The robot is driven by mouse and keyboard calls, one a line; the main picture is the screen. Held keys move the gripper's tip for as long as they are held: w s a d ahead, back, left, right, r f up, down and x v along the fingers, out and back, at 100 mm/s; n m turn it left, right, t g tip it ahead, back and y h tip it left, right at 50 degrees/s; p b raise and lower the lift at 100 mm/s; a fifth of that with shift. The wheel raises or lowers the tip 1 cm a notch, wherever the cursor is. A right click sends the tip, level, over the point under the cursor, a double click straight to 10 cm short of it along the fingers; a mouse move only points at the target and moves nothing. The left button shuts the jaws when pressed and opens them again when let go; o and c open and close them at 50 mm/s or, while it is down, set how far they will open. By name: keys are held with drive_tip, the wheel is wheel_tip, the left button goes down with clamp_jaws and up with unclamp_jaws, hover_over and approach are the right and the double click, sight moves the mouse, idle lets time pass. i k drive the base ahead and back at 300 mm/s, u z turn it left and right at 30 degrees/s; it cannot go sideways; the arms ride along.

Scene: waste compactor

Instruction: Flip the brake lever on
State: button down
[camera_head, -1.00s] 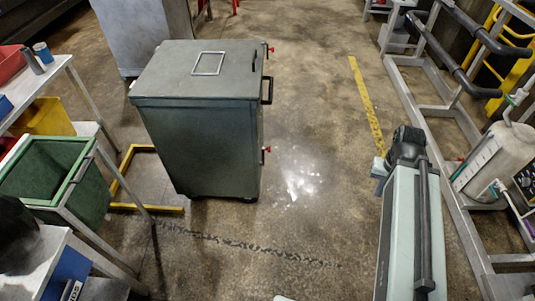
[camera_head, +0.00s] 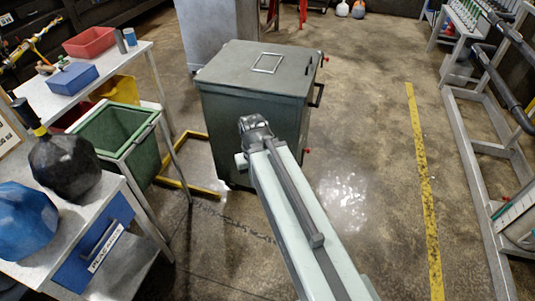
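A dark green wheeled bin (camera_head: 225,110) with a flat lid stands upright at the middle of the view. A small red-tipped handle (camera_head: 325,60) sticks out at its upper right edge, and another red-tipped piece (camera_head: 306,150) sits lower on the same side. I cannot tell whether either is the brake lever, nor its position. My pale arm reaches up from the bottom, and its dark end overlaps the bin's lower front in the picture. Whether they touch is unclear. My gripper's fingers do not show. The arm hides part of the bin's front and base.
At left a metal table (camera_head: 140,72) carries a red tray (camera_head: 90,42) and a blue box (camera_head: 74,77). A green open bin (camera_head: 118,122) and a nearer bench (camera_head: 95,205) stand there too. A yellow floor frame (camera_head: 195,188) lies beside the bin.

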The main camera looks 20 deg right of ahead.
sight(300, 163)
drive_tip(key=u, duration=0.25)
drive_tip(key=i, duration=1)
drive_tip(key=z, duration=0.1)
